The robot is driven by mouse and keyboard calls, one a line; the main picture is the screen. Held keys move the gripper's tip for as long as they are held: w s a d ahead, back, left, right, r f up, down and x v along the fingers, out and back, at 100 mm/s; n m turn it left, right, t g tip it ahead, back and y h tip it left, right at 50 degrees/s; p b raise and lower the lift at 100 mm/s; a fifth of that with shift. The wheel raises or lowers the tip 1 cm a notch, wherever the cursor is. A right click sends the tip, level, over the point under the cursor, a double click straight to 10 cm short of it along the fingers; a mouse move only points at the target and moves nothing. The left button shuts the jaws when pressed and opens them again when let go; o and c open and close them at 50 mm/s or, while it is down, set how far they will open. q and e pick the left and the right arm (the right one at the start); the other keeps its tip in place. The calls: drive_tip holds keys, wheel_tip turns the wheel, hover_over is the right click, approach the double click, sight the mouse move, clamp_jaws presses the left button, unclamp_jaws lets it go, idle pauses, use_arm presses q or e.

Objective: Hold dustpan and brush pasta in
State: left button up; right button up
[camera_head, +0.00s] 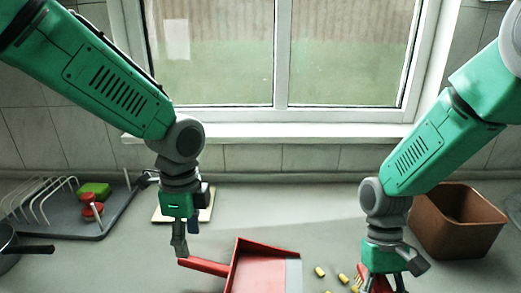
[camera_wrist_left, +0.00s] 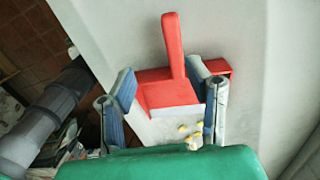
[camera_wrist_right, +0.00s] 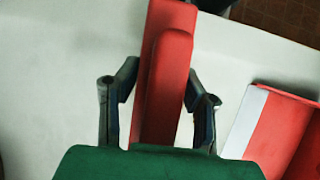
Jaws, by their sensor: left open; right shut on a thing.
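The red dustpan (camera_head: 262,268) lies on the counter at the bottom centre, its handle (camera_head: 204,266) pointing left and its pale lip at the right. My left gripper (camera_head: 180,248) is open above the handle's end. In the left wrist view the dustpan (camera_wrist_left: 168,93) shows beyond the open fingers (camera_wrist_left: 168,88). My right gripper (camera_head: 383,278) is shut on a red brush, seen in the right wrist view (camera_wrist_right: 165,85), right of the dustpan. Several yellow pasta pieces (camera_head: 343,278) lie between the dustpan and the brush. The brush's lower part is cut off in the head view.
A brown bin (camera_head: 456,222) stands at the right behind my right gripper. A grey dish rack tray (camera_head: 75,224) with green and red items is at the left, and a dark pan (camera_head: 8,250) at the left edge. A pale board (camera_head: 205,212) lies behind my left gripper.

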sight(199, 260)
use_arm(q)
drive_tip(key=shift+w+d+f, duration=0.1)
drive_tip(key=shift+w+f, duration=0.15)
drive_tip(key=shift+f, duration=1.45)
drive_tip(key=shift+w+d+f, duration=0.15)
drive_tip(key=shift+w+f, duration=0.15)
drive_tip(key=shift+f, duration=1.4)
drive_tip(key=shift+w+d+f, duration=0.1)
drive_tip(key=shift+w+f, duration=0.15)
drive_tip(key=shift+f, duration=1.45)
clamp_jaws()
